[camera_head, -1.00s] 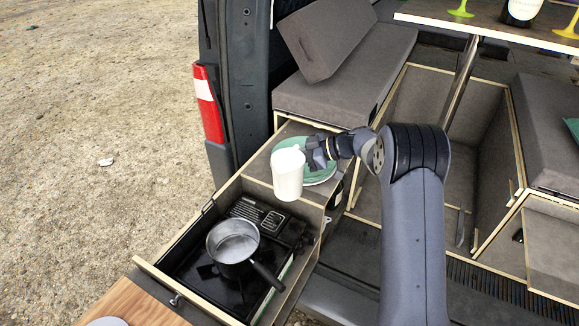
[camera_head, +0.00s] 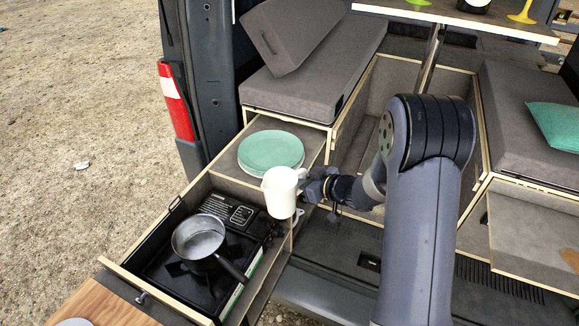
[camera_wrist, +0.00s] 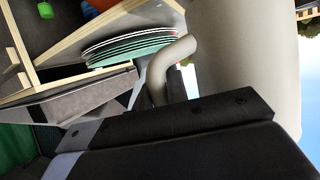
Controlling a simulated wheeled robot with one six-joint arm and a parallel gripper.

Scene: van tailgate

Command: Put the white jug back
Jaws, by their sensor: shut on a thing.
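The white jug (camera_head: 281,193) is held upright in the air beside the right edge of the kitchen drawer, just in front of the plates. My gripper (camera_head: 309,188) is shut on the jug from its right side. In the wrist view the jug (camera_wrist: 240,60) fills the upper right, and its handle (camera_wrist: 160,75) is at the gripper's jaws (camera_wrist: 175,100). The fingertips are partly hidden by the jug and the wrist.
A stack of green plates (camera_head: 270,150) sits on the shelf behind the drawer. A wooden board (camera_head: 100,305) is at the front left. A green cushion (camera_head: 555,125) lies at right.

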